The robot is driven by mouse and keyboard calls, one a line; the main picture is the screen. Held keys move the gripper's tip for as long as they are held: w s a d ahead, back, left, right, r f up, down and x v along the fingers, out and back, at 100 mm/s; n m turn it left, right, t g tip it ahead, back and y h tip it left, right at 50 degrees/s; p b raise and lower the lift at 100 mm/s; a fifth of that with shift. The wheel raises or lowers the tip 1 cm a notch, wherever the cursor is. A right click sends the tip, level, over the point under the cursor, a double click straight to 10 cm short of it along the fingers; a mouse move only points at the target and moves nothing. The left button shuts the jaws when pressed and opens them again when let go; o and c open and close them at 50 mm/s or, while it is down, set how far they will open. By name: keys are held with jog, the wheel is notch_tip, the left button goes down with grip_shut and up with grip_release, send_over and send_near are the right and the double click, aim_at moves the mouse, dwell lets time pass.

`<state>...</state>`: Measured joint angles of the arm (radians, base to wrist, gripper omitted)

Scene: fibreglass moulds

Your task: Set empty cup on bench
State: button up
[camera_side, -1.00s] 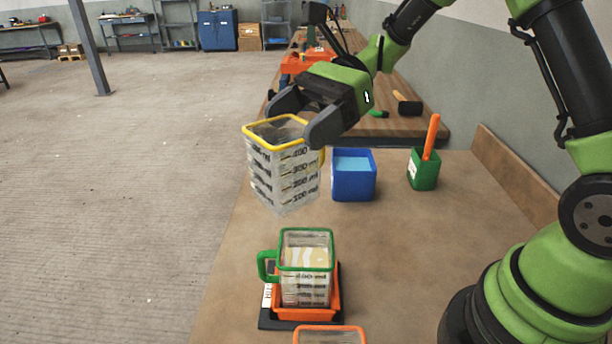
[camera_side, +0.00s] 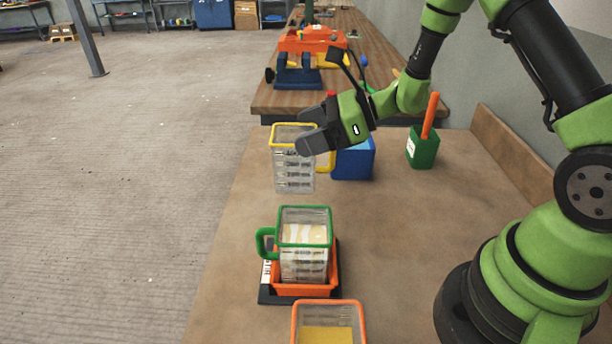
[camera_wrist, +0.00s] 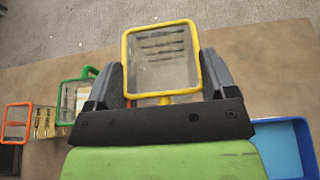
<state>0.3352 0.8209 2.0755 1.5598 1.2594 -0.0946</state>
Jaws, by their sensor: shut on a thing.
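A clear square measuring cup with a yellow rim (camera_side: 293,172) is held upright by my gripper (camera_side: 310,140) near the left edge of the bench (camera_side: 400,240). The cup looks empty. In the wrist view the jaws (camera_wrist: 165,92) close on both sides of the yellow-rimmed cup (camera_wrist: 160,45), with its handle toward the gripper body. The side view does not clearly show whether its base touches the bench; it appears above it.
A green-rimmed cup (camera_side: 304,235) with pale contents stands in an orange tray (camera_side: 305,290) on a black base. An orange-rimmed cup (camera_side: 328,325) with yellow contents is in front. A blue container (camera_side: 354,165) and a green holder (camera_side: 422,150) with an orange-handled tool stand behind.

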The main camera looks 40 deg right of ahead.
aim_at(310, 163)
jog(key=shift+f, duration=3.15)
jog(key=shift+f, duration=0.15)
